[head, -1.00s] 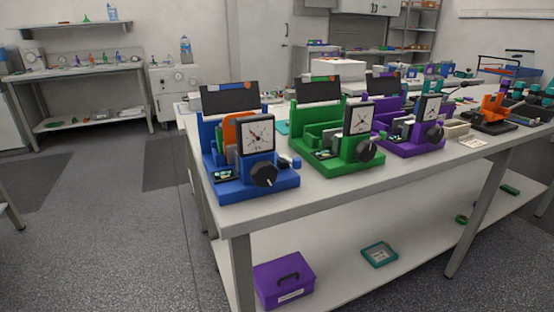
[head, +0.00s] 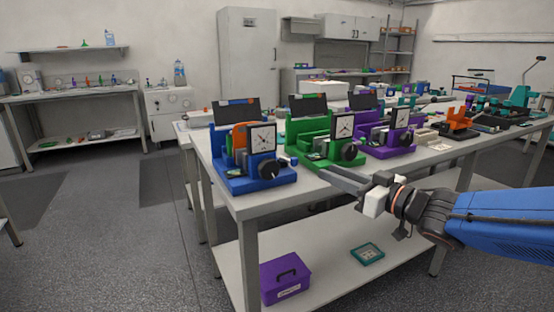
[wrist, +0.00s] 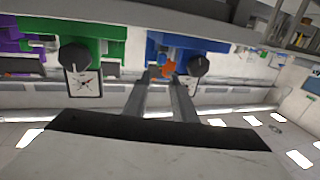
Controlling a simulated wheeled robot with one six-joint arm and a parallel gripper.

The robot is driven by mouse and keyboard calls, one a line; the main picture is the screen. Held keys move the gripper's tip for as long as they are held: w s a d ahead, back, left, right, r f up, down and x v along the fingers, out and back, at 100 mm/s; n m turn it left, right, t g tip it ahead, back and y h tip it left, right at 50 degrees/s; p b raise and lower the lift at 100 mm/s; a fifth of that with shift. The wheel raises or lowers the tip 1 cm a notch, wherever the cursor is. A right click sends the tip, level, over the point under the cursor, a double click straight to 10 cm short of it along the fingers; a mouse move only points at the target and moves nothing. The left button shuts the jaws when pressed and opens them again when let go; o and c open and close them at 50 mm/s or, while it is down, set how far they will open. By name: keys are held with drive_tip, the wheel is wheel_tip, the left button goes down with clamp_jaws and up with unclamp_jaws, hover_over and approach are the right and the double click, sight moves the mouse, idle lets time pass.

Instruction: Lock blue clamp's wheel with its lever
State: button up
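The blue clamp (head: 254,180) stands at the near left end of the workbench, with a dial, a black wheel (head: 270,171) on its front and an orange piece (head: 239,137) behind the dial. A small blue knob (head: 294,161) shows at its right side; I cannot tell if it is the lever. My gripper (head: 330,175) points left from the right, in front of the green clamp and apart from the blue clamp. In the upside-down wrist view its fingers (wrist: 163,78) are apart and empty, and the blue clamp (wrist: 190,42) with its wheel (wrist: 200,64) lies beyond them.
The green clamp (head: 310,131) and the purple clamp (head: 388,151) stand right of the blue one on the bench (head: 255,206). An orange device (head: 457,118) is farther right. A purple box (head: 286,278) and teal tray (head: 367,254) lie on the lower shelf. Floor at left is clear.

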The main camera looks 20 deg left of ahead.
sight(288, 156)
drive_tip(key=x, duration=1.7)
drive_tip(key=shift+s+a, duration=0.1)
drive_tip(key=shift+a, duration=0.25)
clamp_jaws()
